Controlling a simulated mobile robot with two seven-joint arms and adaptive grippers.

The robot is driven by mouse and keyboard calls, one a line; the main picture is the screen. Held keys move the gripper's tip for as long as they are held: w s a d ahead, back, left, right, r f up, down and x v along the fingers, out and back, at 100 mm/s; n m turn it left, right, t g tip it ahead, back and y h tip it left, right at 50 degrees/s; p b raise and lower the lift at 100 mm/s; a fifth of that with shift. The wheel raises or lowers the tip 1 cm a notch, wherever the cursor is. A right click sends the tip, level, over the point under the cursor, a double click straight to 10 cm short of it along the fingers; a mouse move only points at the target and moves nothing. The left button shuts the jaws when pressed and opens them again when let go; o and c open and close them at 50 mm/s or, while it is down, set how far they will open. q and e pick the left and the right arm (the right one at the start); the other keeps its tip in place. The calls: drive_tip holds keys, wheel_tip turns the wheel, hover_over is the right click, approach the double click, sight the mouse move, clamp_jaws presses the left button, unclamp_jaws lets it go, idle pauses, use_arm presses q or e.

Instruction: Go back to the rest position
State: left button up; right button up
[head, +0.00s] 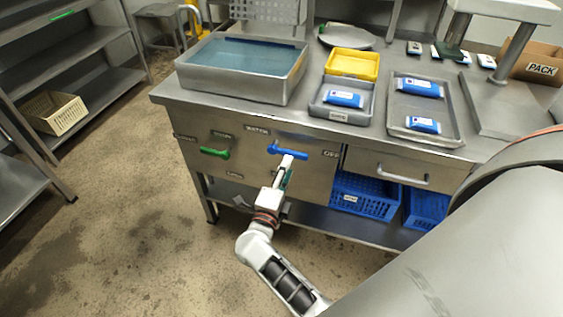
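My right gripper (284,174) is in front of the steel counter's front panel, just below the blue handle (288,150) under the WATER label. Its tip end overlaps the handle's lower edge in the picture; I cannot tell whether it touches. The fingers are small and seen nearly end-on, so I cannot tell whether they are open or shut. My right arm reaches up to it from the bottom of the view. My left gripper is not in view.
A green handle (215,153) is left of the blue one. On the counter (170,93) stand a water-filled basin (195,76), a grey tray (452,128) with blue-and-white packs and a yellow bin (352,64). Blue crates (365,197) sit below. Floor (130,220) at left is clear.

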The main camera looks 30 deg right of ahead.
drive_tip(key=shift+r, duration=0.1)
drive_tip(key=s+a+n+t+y+p, duration=0.1)
drive_tip(key=s+a+n+t+y, duration=0.1)
drive_tip(key=a+n+t+y, duration=0.45)
drive_tip(key=s+a+n+t+y+p, duration=0.1)
drive_tip(key=s+a+n+y, duration=0.45)
drive_tip(key=n, duration=0.85)
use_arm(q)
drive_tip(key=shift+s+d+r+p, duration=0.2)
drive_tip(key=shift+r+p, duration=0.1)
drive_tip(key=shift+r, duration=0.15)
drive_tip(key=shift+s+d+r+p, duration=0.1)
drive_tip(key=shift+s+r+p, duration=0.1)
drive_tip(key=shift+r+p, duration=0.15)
use_arm(e)
drive_tip(key=s+f+n+g+y, duration=0.4)
drive_tip(key=s+f+n+g, duration=0.4)
drive_tip(key=s+f+n, duration=0.3)
drive_tip(key=s+f, duration=0.1)
drive_tip(key=s, duration=0.2)
drive_tip(key=shift+f+n+g, duration=0.35)
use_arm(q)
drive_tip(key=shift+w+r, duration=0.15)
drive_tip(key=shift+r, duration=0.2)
